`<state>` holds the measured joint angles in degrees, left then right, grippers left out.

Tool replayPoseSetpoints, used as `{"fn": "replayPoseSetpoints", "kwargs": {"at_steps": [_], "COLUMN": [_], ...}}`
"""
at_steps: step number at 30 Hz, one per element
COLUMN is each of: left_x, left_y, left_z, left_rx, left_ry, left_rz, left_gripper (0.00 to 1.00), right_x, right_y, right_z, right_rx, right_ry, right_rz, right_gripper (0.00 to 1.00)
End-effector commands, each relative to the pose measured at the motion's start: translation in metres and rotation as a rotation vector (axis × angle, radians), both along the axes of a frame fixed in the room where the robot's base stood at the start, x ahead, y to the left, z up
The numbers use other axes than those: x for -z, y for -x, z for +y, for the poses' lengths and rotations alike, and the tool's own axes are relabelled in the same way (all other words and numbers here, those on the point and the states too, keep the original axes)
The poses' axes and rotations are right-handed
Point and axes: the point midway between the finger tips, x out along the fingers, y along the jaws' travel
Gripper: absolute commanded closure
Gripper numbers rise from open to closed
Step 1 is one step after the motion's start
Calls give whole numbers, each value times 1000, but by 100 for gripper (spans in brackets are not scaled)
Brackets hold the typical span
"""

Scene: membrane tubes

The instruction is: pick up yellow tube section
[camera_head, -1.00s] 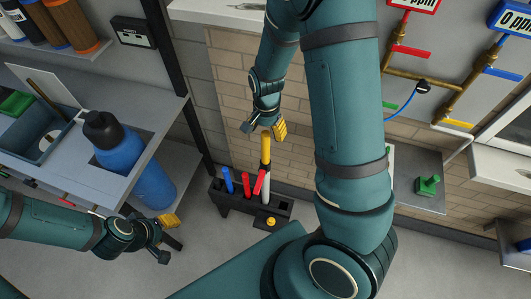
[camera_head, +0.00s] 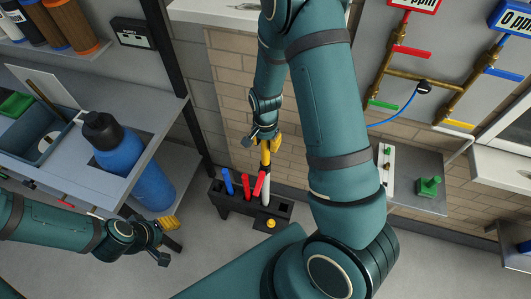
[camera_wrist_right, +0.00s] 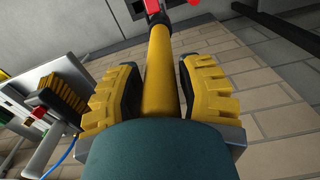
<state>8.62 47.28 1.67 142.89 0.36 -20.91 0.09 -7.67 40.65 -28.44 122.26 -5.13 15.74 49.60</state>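My right gripper (camera_head: 262,142) is at the upper part of the yellow section. In the right wrist view the yellow tube (camera_wrist_right: 162,80) runs between the two yellow-and-black fingers, close to both pads. The fingers look spread around it, and firm contact cannot be made out. My left gripper (camera_head: 166,240) is open and empty, at the lower left beside the grey bench.
The black rack (camera_head: 236,207) on the floor also holds a blue tube (camera_head: 228,182) and red tubes (camera_head: 247,185). A small yellow-knobbed part (camera_head: 271,223) is at its front. A blue bottle (camera_head: 135,158) stands at left. A brick wall is behind; a grey shelf (camera_head: 425,206) is at right.

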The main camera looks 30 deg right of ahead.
Motion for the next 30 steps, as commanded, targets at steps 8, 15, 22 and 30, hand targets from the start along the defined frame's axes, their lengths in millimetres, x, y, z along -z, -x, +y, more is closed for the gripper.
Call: {"fn": "replayPoseSetpoints", "kwargs": {"at_steps": [8, 15, 22, 30], "left_x": [0, 0, -4, -12], "left_y": [0, 0, 0, 0], "left_z": [0, 0, 0, 1], "left_rx": [0, 0, 0, 0], "left_ry": [0, 0, 1, 2], "left_rz": [0, 0, 0, 0], "left_gripper": [47, 47, 47, 47], "right_x": [0, -1, -33, -83], "right_y": [0, 0, -1, -1], "right_z": [0, 0, 0, 1], "right_rx": [0, 0, -1, -1], "right_ry": [1, 0, -1, -1], "right_rz": [1, 1, -3, -4], "right_gripper": [100, 100, 100, 100]}}
